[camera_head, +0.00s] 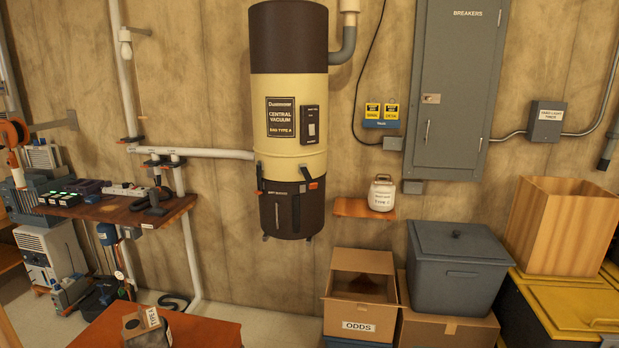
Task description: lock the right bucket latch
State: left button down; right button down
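The central vacuum (290,100) hangs on the wall, a cylinder with a dark brown top and a cream middle. Its dark brown dirt bucket (290,222) forms the bottom end. The right bucket latch (315,184) is a small orange-tipped piece at the bucket's upper right edge, and it appears to stick outward at a tilt. The left bucket latch (260,186) is a dark strap with orange on the bucket's left side. The latches are too small to tell how firmly each is engaged. Neither of my grippers is in view.
A small shelf (350,208) with a white canister (382,194) is right of the bucket. Below stand an open cardboard box (358,322) and a grey lidded bin (455,280). A red-brown table (215,333) is in front, and a cluttered workbench (105,208) is left.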

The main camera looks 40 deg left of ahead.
aim_at(312, 184)
jog(key=i+u, duration=0.2)
jog(key=u, duration=0.2)
jog(key=i+u, duration=0.2)
jog(key=u, duration=0.15)
jog(key=i+u, duration=0.2)
jog(key=u, duration=0.2)
jog(key=i+l+u, duration=0.1)
jog(key=u, duration=0.3)
jog(key=i+u, duration=0.25)
jog(key=u, duration=0.2)
jog(key=i+l+u, duration=0.2)
jog(key=u, duration=0.25)
jog(key=i+l+u, duration=0.25)
jog(key=u, duration=0.2)
jog(key=i+l+u, duration=0.35)
